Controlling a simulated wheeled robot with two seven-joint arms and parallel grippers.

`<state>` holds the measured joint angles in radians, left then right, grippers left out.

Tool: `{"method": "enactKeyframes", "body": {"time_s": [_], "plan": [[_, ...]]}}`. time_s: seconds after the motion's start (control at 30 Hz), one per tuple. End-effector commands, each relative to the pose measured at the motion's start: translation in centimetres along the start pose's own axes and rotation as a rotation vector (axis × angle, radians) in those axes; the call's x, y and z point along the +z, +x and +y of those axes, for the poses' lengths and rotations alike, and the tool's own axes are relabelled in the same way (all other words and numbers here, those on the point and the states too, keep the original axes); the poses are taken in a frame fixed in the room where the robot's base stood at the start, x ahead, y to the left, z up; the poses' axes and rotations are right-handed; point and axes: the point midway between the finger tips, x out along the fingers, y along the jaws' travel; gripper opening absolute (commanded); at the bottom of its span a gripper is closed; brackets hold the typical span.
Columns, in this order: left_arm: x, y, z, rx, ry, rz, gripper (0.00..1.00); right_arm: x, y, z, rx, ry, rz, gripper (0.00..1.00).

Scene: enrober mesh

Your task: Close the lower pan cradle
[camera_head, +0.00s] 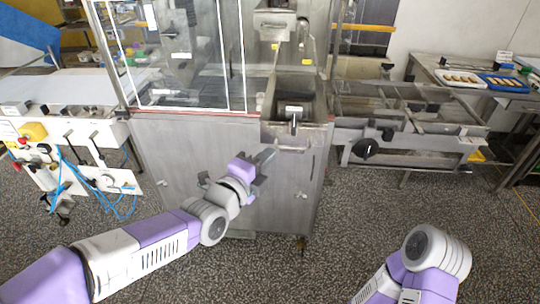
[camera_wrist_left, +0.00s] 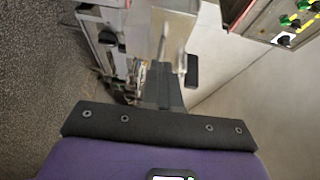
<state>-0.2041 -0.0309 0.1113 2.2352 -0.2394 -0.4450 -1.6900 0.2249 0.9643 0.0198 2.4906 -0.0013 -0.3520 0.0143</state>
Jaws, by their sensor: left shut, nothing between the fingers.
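The steel enrober cabinet (camera_head: 230,150) stands in front of me. An open, deep steel pan bay (camera_head: 292,92) is at its right end, with a dark handle (camera_head: 293,122) on its front. A pale ledge lies just below the handle. I cannot tell for sure which part is the lower pan cradle. My left gripper (camera_head: 266,156) is in front of the cabinet, below and left of the handle. Its fingers are together and hold nothing. In the left wrist view the dark fingers (camera_wrist_left: 162,82) are together, with blurred machine parts beyond. My right gripper is out of view.
A conveyor frame (camera_head: 410,110) with a black knob (camera_head: 364,149) adjoins on the right. A control panel (camera_wrist_left: 285,40) with green buttons shows in the wrist view. The speckled floor ahead is clear.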

Motion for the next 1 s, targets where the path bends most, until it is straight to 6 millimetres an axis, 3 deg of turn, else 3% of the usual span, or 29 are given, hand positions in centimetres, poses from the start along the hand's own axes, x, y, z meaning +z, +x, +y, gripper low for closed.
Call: {"method": "enactKeyframes", "body": {"time_s": [0.2,0.63,1.0], "plan": [[0.0,1.7,0.0,0.000,0.000,0.001,0.00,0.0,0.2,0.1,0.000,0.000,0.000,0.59],[0.1,2.2,0.0,0.000,0.000,0.000,0.00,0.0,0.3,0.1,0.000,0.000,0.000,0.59],[2.0,5.9,-0.1,0.001,0.000,0.000,0.00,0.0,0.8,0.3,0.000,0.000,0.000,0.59]]}}
